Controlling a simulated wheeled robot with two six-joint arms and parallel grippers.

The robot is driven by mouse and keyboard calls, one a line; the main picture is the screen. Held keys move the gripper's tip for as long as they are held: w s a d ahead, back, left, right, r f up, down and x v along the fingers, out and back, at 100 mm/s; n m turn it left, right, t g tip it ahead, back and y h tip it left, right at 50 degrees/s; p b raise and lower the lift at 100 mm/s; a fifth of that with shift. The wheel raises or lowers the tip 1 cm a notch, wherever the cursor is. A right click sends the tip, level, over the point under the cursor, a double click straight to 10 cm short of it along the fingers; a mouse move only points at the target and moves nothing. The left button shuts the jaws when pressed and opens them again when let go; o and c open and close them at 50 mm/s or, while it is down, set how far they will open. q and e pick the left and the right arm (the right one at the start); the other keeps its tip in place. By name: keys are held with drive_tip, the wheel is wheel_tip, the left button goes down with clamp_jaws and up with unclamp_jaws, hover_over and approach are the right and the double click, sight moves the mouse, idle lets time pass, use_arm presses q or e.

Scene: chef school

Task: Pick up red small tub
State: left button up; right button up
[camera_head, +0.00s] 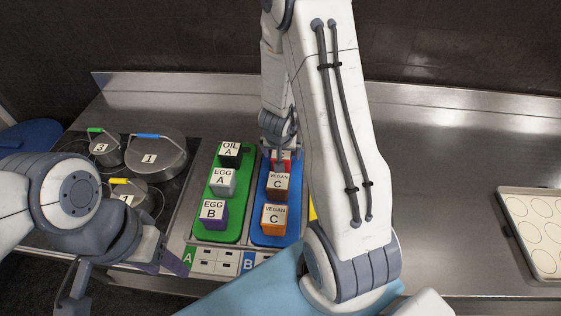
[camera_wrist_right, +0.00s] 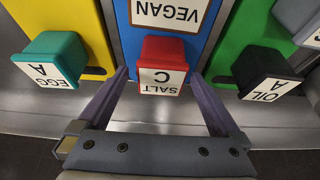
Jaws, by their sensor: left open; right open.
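The red small tub, labelled SALT C (camera_wrist_right: 160,66), stands on the blue tray (camera_wrist_right: 209,40) in the right wrist view. In the head view the red tub (camera_head: 288,155) shows only in part, at the far end of the blue tray (camera_head: 258,197), behind my right gripper. My right gripper (camera_wrist_right: 160,77) is open, one purple finger on each side of the red tub. I cannot tell whether the fingers touch it. My left gripper (camera_head: 118,282) is open and empty at the front left, near the counter's front edge.
A brown tub (camera_head: 279,184) and an orange tub (camera_head: 274,218) stand nearer on the blue tray. The green tray (camera_head: 217,235) holds OIL A, EGG A and EGG B tubs. Lidded pots (camera_head: 157,158) stand at left.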

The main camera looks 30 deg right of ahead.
drive_tip(key=b+x, duration=0.2)
drive_tip(key=x, duration=0.3)
drive_tip(key=shift+w+f, duration=0.1)
drive_tip(key=shift+w, duration=0.15)
drive_tip(key=c, duration=1.5)
